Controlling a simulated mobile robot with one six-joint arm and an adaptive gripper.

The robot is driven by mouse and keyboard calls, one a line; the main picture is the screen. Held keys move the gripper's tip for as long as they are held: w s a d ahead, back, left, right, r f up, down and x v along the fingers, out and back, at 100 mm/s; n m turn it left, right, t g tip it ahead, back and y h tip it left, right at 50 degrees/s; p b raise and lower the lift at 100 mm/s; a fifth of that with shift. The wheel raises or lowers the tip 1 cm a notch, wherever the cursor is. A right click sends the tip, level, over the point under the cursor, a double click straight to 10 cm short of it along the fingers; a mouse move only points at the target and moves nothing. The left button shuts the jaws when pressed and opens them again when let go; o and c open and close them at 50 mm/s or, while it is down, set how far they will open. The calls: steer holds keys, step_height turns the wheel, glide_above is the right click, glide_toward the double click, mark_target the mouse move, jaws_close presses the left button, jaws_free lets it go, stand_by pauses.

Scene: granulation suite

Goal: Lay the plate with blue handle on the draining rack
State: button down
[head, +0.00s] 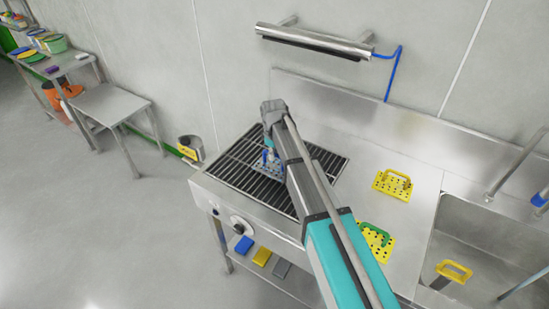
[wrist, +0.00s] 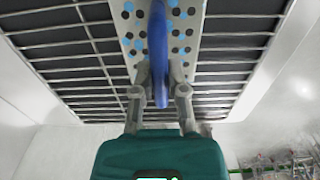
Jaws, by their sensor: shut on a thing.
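The plate with blue handle (head: 268,165) is a pale perforated plate over the dark-barred draining rack (head: 325,163) in the head view. My arm hides part of it. In the wrist view, my gripper (wrist: 161,88) is shut on the blue handle (wrist: 158,50), and the perforated plate (wrist: 190,42) shows behind it against the rack bars (wrist: 75,60). My gripper (head: 270,146) is above the left middle part of the rack in the head view. I cannot tell whether the plate touches the bars.
A yellow perforated plate with a yellow handle (head: 393,182) and one with a green handle (head: 376,240) lie on the steel counter right of the rack. A sink (head: 460,245) is further right. A steel rail (head: 312,43) is on the wall behind. Several coloured blocks lie on the shelf below.

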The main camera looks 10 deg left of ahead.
steer(key=shift+f, duration=0.1)
stand_by(0.3)
steer(key=c, duration=1.1)
jaws_free()
steer(key=shift+f, duration=0.1)
steer(key=o, duration=0.4)
steer(key=shift+r, duration=0.2)
step_height(320, 180, up, 12)
steer(key=p, duration=1.2)
steer(key=s+d+m, duration=0.4)
steer(key=s+d, duration=0.2)
steer(key=d, duration=0.5)
steer(key=s+d+m, duration=0.5)
steer(key=s+d, duration=0.1)
steer(key=d, duration=0.6)
steer(key=s+d+m, duration=0.5)
steer(key=s+d, duration=0.1)
steer(key=d, duration=0.6)
steer(key=shift+s+d, duration=0.1)
steer(key=shift+s, duration=0.15)
